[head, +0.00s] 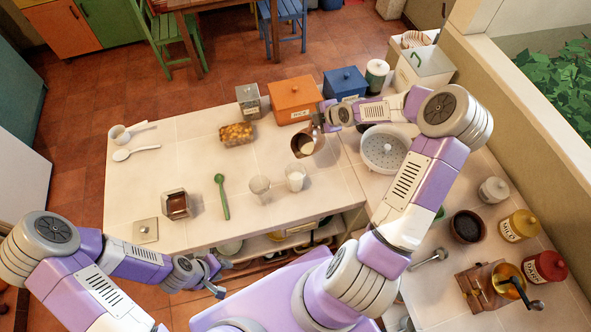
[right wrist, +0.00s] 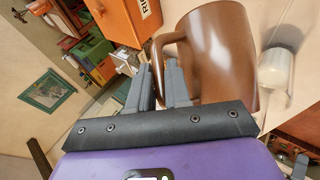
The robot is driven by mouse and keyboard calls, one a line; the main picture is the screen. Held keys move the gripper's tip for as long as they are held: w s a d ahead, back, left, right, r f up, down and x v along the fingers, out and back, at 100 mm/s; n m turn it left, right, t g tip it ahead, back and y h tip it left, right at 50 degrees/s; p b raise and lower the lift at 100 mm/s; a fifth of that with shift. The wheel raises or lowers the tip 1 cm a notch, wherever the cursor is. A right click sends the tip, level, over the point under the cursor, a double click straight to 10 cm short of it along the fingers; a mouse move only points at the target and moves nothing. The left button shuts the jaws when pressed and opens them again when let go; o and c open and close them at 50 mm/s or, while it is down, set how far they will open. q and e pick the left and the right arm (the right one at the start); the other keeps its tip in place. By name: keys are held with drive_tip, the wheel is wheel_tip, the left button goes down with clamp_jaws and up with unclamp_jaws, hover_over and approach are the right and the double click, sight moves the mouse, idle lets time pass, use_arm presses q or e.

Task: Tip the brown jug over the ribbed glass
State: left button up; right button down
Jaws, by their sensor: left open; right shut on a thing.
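The brown jug (head: 297,140) is held by its handle in my right gripper (head: 318,124), near the middle of the counter. Two glasses stand in front of the jug: a clear one (head: 260,187) and one with white contents (head: 296,181). I cannot make out which is ribbed. A white-filled glass (right wrist: 276,72) also shows beside the jug there. My left gripper (head: 215,278) is open and empty below the counter's front edge.
A green spoon (head: 222,196) and a square jar with dark contents (head: 177,205) lie left of the glasses. An orange box (head: 294,98) and a blue box (head: 345,82) stand behind the jug. A white colander (head: 385,150) is to its right.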

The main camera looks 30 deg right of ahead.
sight(318, 129)
drive_tip(key=shift+w+d+f+m+g+y, duration=0.25)
drive_tip(key=shift+w+d+f+y, duration=0.1)
drive_tip(key=shift+d+f, duration=0.3)
drive_tip(key=shift+w+d+f+m+g+y, duration=0.25)
drive_tip(key=shift+d+f+y, duration=0.1)
drive_tip(key=shift+d+f, duration=0.25)
drive_tip(key=w+d+f+m+g+y+b, duration=0.2)
drive_tip(key=f+b, duration=0.7)
drive_tip(key=b, duration=0.5)
drive_tip(key=shift+w+d+g+y, duration=0.55)
drive_tip(key=shift+d+g+y, duration=0.45)
drive_tip(key=shift+y, duration=0.8)
drive_tip(key=shift+d+f, duration=0.1)
